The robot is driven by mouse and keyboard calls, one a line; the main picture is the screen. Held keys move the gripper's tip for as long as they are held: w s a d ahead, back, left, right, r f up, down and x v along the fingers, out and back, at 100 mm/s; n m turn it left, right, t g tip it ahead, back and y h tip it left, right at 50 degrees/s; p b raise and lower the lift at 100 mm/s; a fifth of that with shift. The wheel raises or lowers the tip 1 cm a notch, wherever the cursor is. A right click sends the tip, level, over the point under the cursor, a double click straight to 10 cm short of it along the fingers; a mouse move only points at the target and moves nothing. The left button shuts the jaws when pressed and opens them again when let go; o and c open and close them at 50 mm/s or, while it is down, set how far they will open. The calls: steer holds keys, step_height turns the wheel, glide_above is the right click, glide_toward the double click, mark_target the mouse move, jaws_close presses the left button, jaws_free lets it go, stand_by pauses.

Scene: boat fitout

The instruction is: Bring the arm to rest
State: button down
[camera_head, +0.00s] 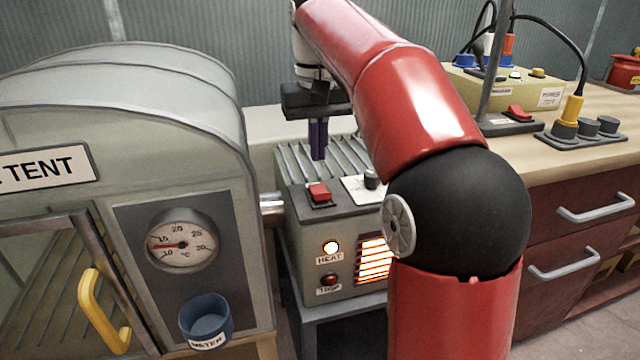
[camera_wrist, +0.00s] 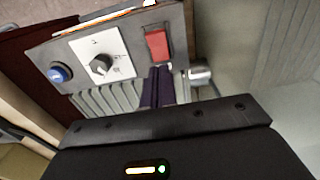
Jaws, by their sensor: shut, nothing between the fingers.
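My red arm bends over from the right in the head view. My gripper (camera_head: 318,142) points down above the grey heater box (camera_head: 345,218), near its ribbed top and behind the red rocker switch (camera_head: 319,192). The dark fingers are together with nothing between them. In the wrist view, my gripper (camera_wrist: 158,84) shows its fingers side by side, close to the red switch (camera_wrist: 158,44) and the dial (camera_wrist: 100,65). I cannot tell whether the fingertips touch the box. The heat lamp (camera_head: 331,247) glows and the orange grille (camera_head: 375,261) is lit.
A rounded tent cabinet (camera_head: 120,110) with a gauge (camera_head: 182,240), yellow handle (camera_head: 103,311) and blue cup (camera_head: 206,318) stands close on the left. A workbench (camera_head: 570,150) with plugs, sockets and a grey post is on the right. A metal duct (camera_head: 271,203) joins cabinet and heater.

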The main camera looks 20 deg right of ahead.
steer(key=shift+r, duration=0.7)
steer(key=shift+s, duration=0.1)
steer(key=s+f+t, duration=0.5)
steer(key=s+f, duration=1.3)
steer(key=s, duration=0.4)
steer(key=shift+f+t, duration=0.25)
steer(key=shift+t, duration=0.05)
